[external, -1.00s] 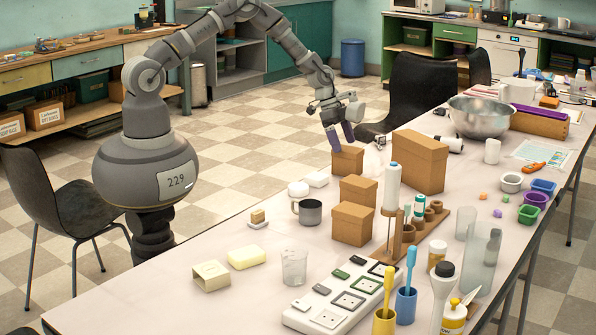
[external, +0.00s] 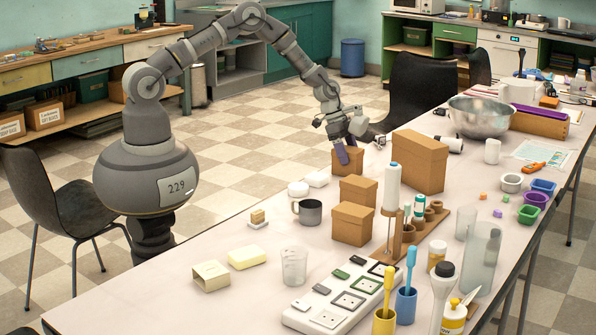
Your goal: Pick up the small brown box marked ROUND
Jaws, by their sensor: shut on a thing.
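A small brown box (external: 350,169) stands on the table's far-left edge. My gripper (external: 342,155) is down at this box, its purple-grey fingers over the top and near side. The jaws are shut on it, and the box still appears to be on the table. Two other small brown boxes stand nearer the camera: one behind (external: 358,190) and one with a lid in front (external: 352,225). No ROUND marking can be read on any of them. The far finger is partly hidden.
A tall brown box (external: 419,162) stands right of my gripper. A white bottle (external: 392,188) on a wooden rack stands closer.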

